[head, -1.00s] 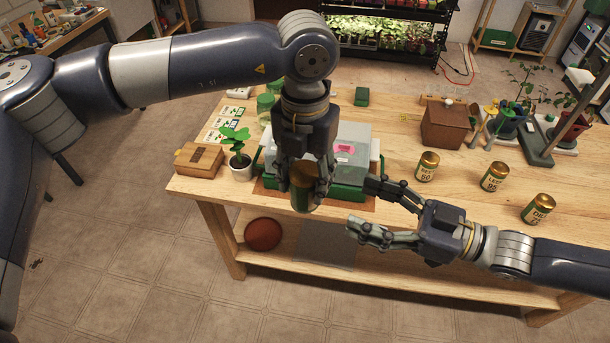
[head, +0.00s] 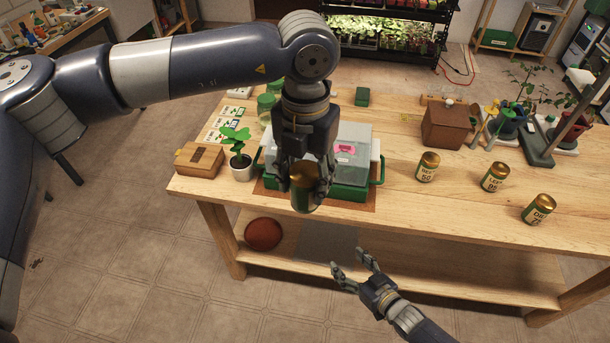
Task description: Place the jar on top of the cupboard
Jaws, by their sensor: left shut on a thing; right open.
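My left gripper (head: 304,172) hangs over the front edge of the table and is shut on a gold-topped tin (head: 304,190), held upright in front of the green-based box. Two glass jars with green contents or lids (head: 266,103) stand at the back left of the table, partly hidden by my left arm. A small brown wooden cabinet (head: 448,125) with a pale knob-like thing on top stands at the back right; I cannot tell surely whether it is the cupboard. My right gripper (head: 352,264) is open and empty, low in front of the table.
Three gold-topped tins (head: 427,166) stand right. Plants and a stand crowd the far right. A red ball (head: 263,234) lies on the lower shelf.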

